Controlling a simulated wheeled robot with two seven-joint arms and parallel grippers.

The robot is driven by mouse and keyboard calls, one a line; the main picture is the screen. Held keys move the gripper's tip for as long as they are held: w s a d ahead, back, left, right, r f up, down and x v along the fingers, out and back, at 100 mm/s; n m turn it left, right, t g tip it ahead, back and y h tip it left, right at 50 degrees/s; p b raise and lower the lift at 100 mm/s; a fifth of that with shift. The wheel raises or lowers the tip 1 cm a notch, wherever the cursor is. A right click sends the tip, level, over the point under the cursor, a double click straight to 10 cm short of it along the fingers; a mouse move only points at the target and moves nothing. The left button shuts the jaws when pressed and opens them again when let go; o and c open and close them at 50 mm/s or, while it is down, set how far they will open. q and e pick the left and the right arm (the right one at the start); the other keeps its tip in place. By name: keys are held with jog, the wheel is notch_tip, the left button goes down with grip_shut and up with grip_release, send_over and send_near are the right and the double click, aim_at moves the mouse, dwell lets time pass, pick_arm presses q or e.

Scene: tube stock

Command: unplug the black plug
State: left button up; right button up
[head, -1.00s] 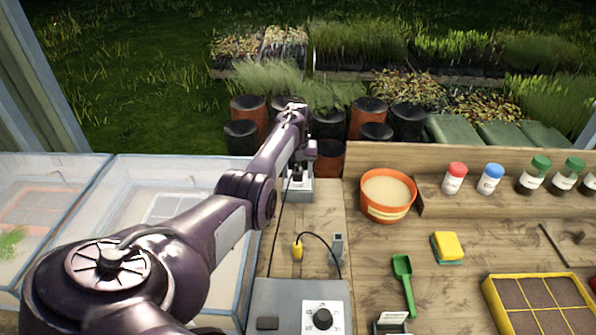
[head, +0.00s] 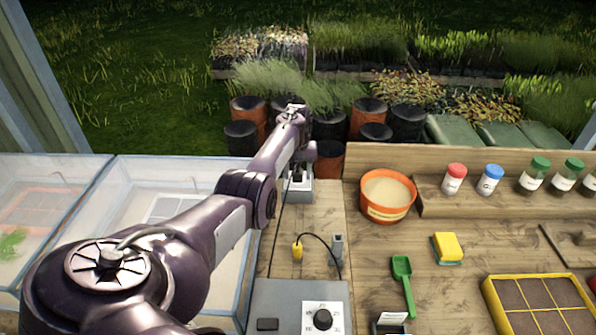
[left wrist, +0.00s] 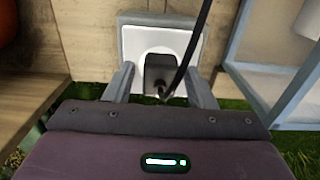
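The black plug (left wrist: 158,72) sits in a white-faced grey socket box (left wrist: 187,48), with its black cable running off it. In the head view the socket box (head: 302,194) stands at the back of the left bench, and the plug (head: 298,179) shows small at its front. My left gripper (left wrist: 160,82) is open, with one finger on each side of the plug. A gap shows between each finger and the plug. In the head view the left hand is over the socket, and its fingers are hard to make out. My right gripper is in neither view.
A grey control box (head: 280,300) with a dial stands at the front, near a yellow probe (head: 297,251) on a cable. Clear-walled trays (head: 150,170) are to the left. An orange pot (head: 387,207) and a wooden ledge (head: 500,207) are to the right.

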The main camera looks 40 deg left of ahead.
aim_at(298, 171)
pick_arm(q)
grip_shut()
jog(key=shift+r, duration=0.1)
jog(key=shift+r+p, duration=2.95)
